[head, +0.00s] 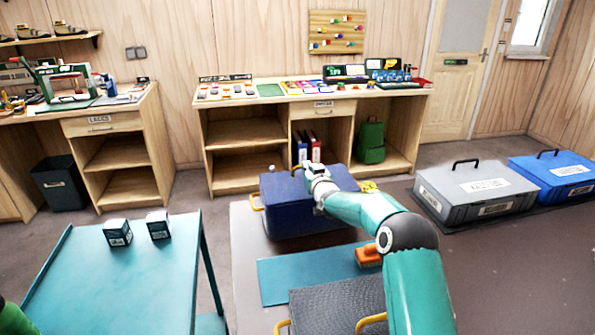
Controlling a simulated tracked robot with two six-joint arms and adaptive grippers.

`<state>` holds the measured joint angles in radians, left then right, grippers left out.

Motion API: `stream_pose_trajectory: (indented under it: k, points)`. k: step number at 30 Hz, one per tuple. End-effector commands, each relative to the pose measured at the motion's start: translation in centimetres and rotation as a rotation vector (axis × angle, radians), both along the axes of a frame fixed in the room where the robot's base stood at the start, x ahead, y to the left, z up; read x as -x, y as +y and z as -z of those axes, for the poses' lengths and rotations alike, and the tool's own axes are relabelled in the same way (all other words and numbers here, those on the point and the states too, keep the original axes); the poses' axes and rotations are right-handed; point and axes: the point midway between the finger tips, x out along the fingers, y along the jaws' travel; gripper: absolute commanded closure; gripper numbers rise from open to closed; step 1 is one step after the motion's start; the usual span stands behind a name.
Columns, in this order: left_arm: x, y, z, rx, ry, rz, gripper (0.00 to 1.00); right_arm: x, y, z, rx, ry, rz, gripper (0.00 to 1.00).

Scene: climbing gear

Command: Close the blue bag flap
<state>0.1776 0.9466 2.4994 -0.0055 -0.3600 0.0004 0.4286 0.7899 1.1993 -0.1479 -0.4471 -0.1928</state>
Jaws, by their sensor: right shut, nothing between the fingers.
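The blue bag (285,218) stands on the grey floor mat in the middle of the head view, with yellow handles at its left and right sides. Its top looks flat and covered, but my right gripper and arm hide part of it, so I cannot tell how far the flap lies down. My right gripper (308,169) is shut and empty, over the top of the bag. I cannot tell whether it touches the flap. My left gripper is not in view.
A teal table (130,275) with two small dark boxes (118,232) stands at left. A teal mat (300,280), an orange item (368,256) and a dark mat with yellow handles (330,310) lie in front. A grey crate (475,188) and a blue crate (550,178) stand right.

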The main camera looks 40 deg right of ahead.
Motion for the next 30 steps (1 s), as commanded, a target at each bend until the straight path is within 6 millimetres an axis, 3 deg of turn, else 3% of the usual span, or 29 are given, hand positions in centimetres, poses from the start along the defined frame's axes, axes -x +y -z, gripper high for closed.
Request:
stream_pose_trajectory:
  k: [1,4,19,28,30]
  points:
    - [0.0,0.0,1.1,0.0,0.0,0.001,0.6,-0.1,0.0,0.6,0.001,-0.003,0.0,1.0]
    - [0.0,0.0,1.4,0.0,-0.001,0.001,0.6,-0.2,-0.1,0.6,0.001,-0.002,0.001,1.0]
    - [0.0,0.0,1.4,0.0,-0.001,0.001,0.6,0.0,-0.2,0.2,0.0,-0.002,0.003,1.0]
    - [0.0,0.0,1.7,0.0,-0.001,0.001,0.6,1.2,0.8,-3.2,0.002,-0.006,-0.001,1.0]
    - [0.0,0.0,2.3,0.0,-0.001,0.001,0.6,2.4,1.0,-3.0,0.0,-0.003,0.001,1.0]
